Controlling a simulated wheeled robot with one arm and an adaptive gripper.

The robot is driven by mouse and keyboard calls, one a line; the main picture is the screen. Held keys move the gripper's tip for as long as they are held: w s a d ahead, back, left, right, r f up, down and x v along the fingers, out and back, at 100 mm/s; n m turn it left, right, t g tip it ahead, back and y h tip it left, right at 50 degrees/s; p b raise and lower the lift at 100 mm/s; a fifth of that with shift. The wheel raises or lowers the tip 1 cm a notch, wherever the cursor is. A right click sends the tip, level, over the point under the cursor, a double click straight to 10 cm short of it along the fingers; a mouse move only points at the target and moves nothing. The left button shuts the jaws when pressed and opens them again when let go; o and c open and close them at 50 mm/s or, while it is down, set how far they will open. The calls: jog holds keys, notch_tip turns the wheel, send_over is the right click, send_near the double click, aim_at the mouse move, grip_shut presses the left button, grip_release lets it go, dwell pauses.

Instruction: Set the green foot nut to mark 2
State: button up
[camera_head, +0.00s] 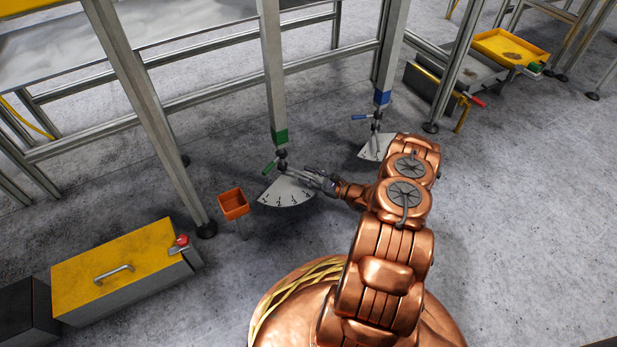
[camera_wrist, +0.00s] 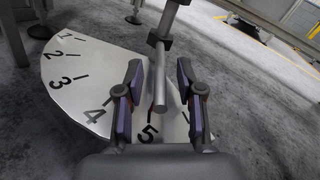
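In the wrist view the dial (camera_wrist: 70,85) shows marks 1 to 5, with 1 and 2 at the far left. A grey bar (camera_wrist: 161,85) comes from the foot nut (camera_wrist: 158,42) toward me, its end over the dial near mark 5. My gripper (camera_head: 312,176) is open, its fingers (camera_wrist: 160,100) on either side of the bar with gaps visible.
A blue-banded leg (camera_head: 382,98) with its own blue handle and dial (camera_head: 374,147) stands behind to the right. An orange bin (camera_head: 233,204) and a yellow-topped box (camera_head: 122,268) are at the left. The floor at the right is clear.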

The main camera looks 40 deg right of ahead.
grip_shut()
dwell(0.6)
